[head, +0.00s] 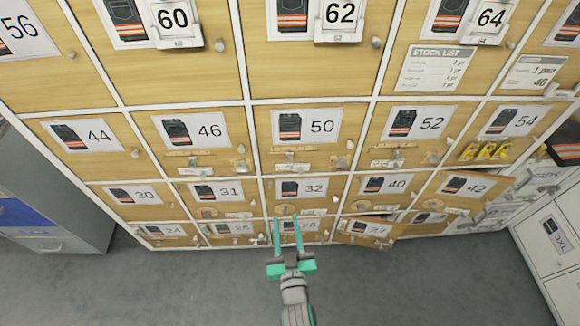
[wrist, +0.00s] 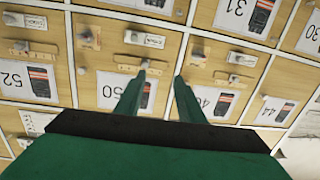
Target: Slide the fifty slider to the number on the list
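The door numbered 50 (head: 346,130) is in the middle of the cabinet in the head view. Below its label sit a small wooden piece (head: 289,156) and a pale strip (head: 292,168), which seem to be its slider; the setting is too small to read. In the wrist view the 50 label (wrist: 112,92) is upside down, with the pale strip (wrist: 145,38) above it. The stock list (head: 437,68) hangs upper right; its lines are too blurred to read surely. My gripper (head: 287,218) is open and empty, in front of the lower doors; its fingers show in the wrist view (wrist: 160,76).
Several neighbouring doors carry similar strips and knobs (head: 341,163). Doors 42 (head: 474,187) and 27 (head: 372,229) at the lower right appear ajar. Another paper (head: 535,72) hangs right of the list. A grey cabinet (head: 60,190) stands left. The floor (head: 420,285) in front is clear.

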